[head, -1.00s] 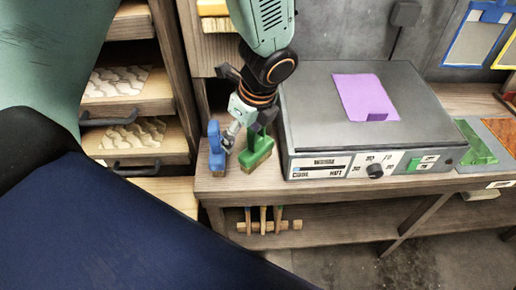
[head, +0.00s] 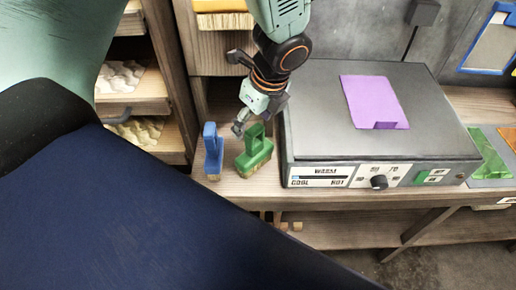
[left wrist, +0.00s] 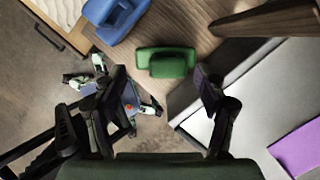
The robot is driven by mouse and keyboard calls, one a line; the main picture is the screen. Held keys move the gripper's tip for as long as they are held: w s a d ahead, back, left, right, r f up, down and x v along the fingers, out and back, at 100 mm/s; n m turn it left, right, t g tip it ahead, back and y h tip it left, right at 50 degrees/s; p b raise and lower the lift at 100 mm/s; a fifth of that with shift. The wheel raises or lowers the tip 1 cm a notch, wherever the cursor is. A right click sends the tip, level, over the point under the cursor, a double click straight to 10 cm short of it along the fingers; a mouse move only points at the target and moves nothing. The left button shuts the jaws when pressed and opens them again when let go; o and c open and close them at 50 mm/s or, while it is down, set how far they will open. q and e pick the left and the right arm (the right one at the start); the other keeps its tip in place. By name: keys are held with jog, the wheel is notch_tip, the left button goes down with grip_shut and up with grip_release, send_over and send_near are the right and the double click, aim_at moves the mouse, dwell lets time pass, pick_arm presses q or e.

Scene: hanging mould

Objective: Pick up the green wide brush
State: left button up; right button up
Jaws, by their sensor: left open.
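The green wide brush (head: 255,150) stands on the wooden bench, bristles down and handle up, just left of the warming plate. My left gripper (head: 241,127) is above and slightly left of its handle, near it. In the left wrist view the green brush (left wrist: 166,62) lies beyond and between the two fingers of my left gripper (left wrist: 163,80), which are wide apart with nothing between them. A blue brush (head: 212,152) stands on the bench to the left of the green one; it also shows in the left wrist view (left wrist: 115,18). My right gripper is not in view.
The grey warming plate (head: 330,140) stands close to the right of the green brush, with a purple sheet (head: 374,102) on top. Drawers with wavy moulds (head: 125,78) are at the left. Green pieces (head: 488,155) lie at the far right.

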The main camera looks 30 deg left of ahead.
aim_at(253, 128)
pick_arm(q)
jog(key=shift+w+d, duration=0.1)
jog(key=shift+w, duration=0.05)
jog(key=shift+w+f, duration=0.2)
jog(key=shift+b+x, duration=0.65)
jog(key=shift+x, duration=0.45)
jog(key=shift+f, duration=0.55)
jog(key=b+x, duration=0.2)
jog(key=x, duration=0.1)
jog(key=shift+d+f, duration=0.1)
jog(key=shift+f, duration=0.1)
jog(key=shift+w+f+b, duration=0.1)
jog(key=shift+f+b, duration=0.25)
jog(key=shift+w+a+f, duration=0.2)
jog(key=shift+a, duration=0.1)
jog(key=shift+s+r, duration=0.15)
jog(key=shift+s, duration=0.1)
jog(key=shift+c, duration=1)
jog(key=shift+w, duration=0.2)
jog(key=c, duration=0.5)
jog(key=shift+s, duration=0.2)
jog(key=c, duration=0.5)
jog(key=shift+w, duration=0.1)
grip_shut()
jog(key=shift+w, duration=0.1)
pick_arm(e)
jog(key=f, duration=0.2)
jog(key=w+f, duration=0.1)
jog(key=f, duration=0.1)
